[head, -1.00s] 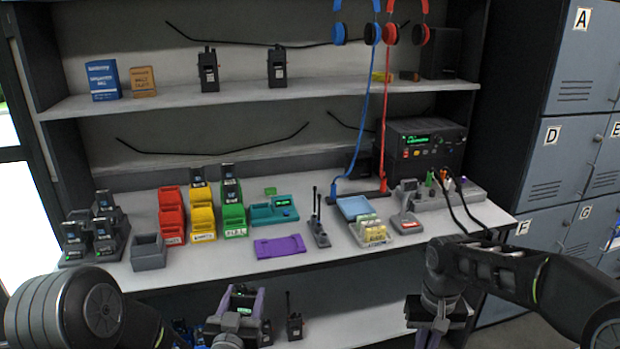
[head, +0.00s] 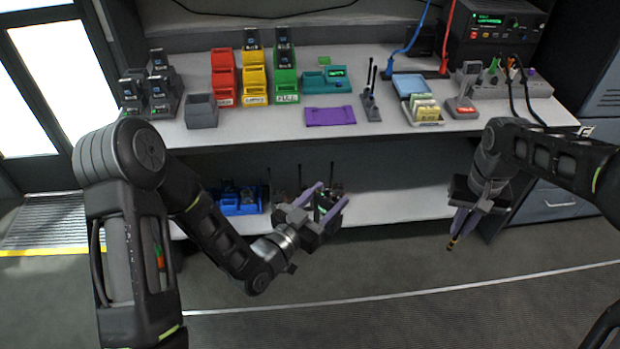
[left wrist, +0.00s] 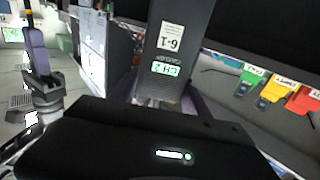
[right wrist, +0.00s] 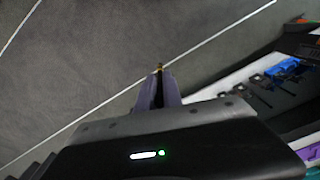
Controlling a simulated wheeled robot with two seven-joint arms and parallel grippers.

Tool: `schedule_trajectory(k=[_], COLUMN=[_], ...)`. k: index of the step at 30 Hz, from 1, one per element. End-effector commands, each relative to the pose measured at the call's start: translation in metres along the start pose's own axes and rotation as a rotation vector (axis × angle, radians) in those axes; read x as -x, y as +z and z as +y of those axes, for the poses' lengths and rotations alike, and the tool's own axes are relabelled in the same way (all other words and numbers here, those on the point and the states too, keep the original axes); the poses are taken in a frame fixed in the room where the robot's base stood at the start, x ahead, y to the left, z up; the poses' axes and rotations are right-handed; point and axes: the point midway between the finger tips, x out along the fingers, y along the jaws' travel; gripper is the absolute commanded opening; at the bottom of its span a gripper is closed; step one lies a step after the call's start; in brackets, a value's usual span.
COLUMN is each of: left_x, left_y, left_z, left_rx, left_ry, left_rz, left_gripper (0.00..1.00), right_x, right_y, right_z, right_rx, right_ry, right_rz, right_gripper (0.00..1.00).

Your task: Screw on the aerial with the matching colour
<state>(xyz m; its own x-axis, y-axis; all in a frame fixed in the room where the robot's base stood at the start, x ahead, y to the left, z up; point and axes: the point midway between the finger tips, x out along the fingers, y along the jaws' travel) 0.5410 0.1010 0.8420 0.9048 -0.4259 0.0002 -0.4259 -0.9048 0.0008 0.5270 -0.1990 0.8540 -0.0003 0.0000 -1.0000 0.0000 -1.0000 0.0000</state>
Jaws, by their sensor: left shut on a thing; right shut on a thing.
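My left gripper (head: 330,202) is shut on a dark handheld radio (left wrist: 176,45), held in front of the lower shelf. The left wrist view shows a white "6-1" label and a lit green "CH 2" screen on the radio. My right gripper (head: 459,226) points down over the floor, right of the left gripper. It is shut on a small, thin piece, seemingly an aerial (head: 452,244), whose gold-coloured end sticks out past the fingertips; it also shows in the right wrist view (right wrist: 159,67). Most of that piece is hidden between the fingers, and I cannot tell its colour band. The two held things are apart.
The bench above holds a grey stand with upright black aerials (head: 371,101), a purple mat (head: 330,116), a teal device (head: 325,80), and red, yellow and green bins (head: 287,82). A blue tray (head: 240,204) sits on the lower shelf. Open floor lies in front.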

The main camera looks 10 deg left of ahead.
Motion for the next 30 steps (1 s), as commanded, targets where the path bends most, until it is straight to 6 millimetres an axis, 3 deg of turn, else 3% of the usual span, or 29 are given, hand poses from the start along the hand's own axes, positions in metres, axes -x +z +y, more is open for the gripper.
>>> schedule_trajectory(k=[3,10,30], left_x=[0.004,0.009,0.011], left_y=[0.01,0.022,0.024], left_z=[0.028,0.062,0.068], left_rx=[0.001,0.0,0.0], left_ry=[0.106,0.236,0.259], left_rz=[0.0,0.002,0.002], left_gripper=[0.0,0.0,0.0], right_x=[0.0,0.0,0.001], right_y=[0.0,0.0,0.0], right_z=[0.0,0.0,0.0], right_rx=[0.0,0.0,0.0], right_ry=[0.0,0.0,0.0], right_rz=[0.0,0.0,0.0], right_gripper=[0.0,0.0,0.0])
